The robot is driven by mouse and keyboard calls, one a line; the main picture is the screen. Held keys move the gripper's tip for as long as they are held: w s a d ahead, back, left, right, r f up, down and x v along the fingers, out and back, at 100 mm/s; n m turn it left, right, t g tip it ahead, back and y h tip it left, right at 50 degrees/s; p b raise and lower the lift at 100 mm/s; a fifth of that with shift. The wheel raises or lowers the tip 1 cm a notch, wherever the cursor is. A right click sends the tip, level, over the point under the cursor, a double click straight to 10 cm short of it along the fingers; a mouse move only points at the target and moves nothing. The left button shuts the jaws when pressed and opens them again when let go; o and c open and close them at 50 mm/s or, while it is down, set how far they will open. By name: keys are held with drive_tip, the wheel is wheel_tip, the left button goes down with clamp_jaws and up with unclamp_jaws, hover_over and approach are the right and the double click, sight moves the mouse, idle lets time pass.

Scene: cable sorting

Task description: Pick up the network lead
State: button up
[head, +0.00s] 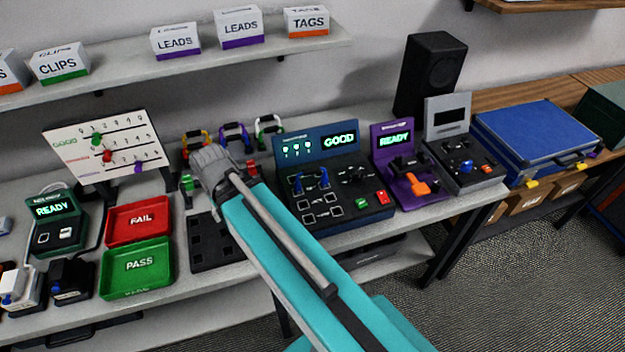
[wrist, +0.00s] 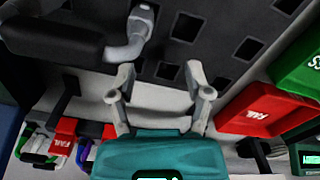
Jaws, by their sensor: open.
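Three bundled leads sit behind my arm at the back of the bench in the head view: a yellow one (head: 195,137), a purple one (head: 236,130) and a white and green one (head: 268,124). I cannot tell which is the network lead. In the wrist view, a white and green lead (wrist: 37,145) and part of a purple lead (wrist: 84,152) show at the lower left, with a red piece (wrist: 63,140) between them. My gripper (wrist: 156,80) is open, with nothing between its fingers, and apart from these leads. In the head view its fingertips are hard to make out.
A black board with square recesses (head: 206,257) lies beneath my arm. A red FAIL tray (head: 139,204) and green PASS tray (head: 137,282) are to its left. A blue GOOD tester (head: 345,215) and purple READY device (head: 398,190) stand right. A shelf (head: 160,70) hangs above.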

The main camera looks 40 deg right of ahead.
wheel_tip(320, 180, up, 16)
drive_tip(key=p, duration=1.5)
drive_tip(key=shift+f, duration=0.25)
drive_tip(key=shift+c, duration=0.6)
drive_tip(key=shift+d, duration=0.15)
